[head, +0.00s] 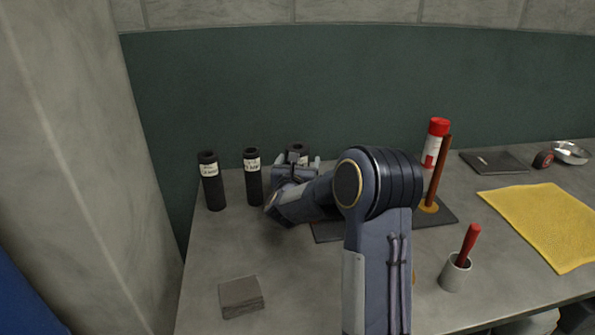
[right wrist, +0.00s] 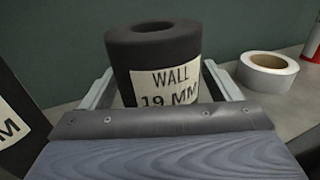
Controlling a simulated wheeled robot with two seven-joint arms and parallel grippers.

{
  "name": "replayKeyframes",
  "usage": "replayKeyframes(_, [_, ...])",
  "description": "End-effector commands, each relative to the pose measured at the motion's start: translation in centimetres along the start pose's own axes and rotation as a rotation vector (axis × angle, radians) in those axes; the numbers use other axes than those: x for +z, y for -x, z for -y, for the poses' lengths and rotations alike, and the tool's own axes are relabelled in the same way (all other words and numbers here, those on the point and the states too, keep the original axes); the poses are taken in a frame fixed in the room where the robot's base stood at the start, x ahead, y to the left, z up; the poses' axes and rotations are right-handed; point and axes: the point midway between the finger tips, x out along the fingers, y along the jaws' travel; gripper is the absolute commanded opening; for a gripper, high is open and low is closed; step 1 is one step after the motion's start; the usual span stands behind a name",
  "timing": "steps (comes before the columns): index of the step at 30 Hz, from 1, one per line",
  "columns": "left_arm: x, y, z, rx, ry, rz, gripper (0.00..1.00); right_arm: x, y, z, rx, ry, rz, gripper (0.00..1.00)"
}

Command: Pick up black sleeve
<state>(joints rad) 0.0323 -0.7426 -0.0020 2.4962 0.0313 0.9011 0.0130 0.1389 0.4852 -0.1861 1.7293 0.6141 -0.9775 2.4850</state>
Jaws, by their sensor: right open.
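Three black sleeves with white labels stand upright at the back left of the bench in the head view: one on the left (head: 210,185), one in the middle (head: 253,180) and one on the right (head: 298,148). My right gripper (head: 298,163) is at the right sleeve, which is mostly hidden behind it. In the right wrist view this thick hollow sleeve (right wrist: 155,50) reads "WALL 19 MM" and stands between the open fingers, with its lower part hidden by the gripper body. A neighbouring sleeve (right wrist: 15,120) shows at the left edge. My left gripper is not in view.
A white tape roll (right wrist: 268,76) stands right of the right finger. A green wall rises behind.

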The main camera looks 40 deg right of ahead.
Motion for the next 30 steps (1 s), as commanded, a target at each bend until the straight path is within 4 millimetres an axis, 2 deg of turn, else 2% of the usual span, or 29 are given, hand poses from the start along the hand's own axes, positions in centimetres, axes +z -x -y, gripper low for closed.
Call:
replayKeyframes(3, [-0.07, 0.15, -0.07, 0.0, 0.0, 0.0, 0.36, -0.02, -0.66, -0.05, 0.002, 0.001, -0.001, 0.83])
replayKeyframes(9, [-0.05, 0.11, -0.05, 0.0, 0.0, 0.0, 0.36, -0.05, -0.66, -0.04, 0.002, 0.001, -0.001, 0.83])
replayKeyframes(20, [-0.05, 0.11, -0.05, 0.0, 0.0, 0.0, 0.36, -0.03, -0.64, -0.03, 0.002, 0.001, -0.001, 0.36])
replayKeyframes(30, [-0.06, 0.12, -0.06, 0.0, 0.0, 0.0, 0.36, 0.38, -0.64, -0.02, 0.001, 0.0, 0.001, 0.35])
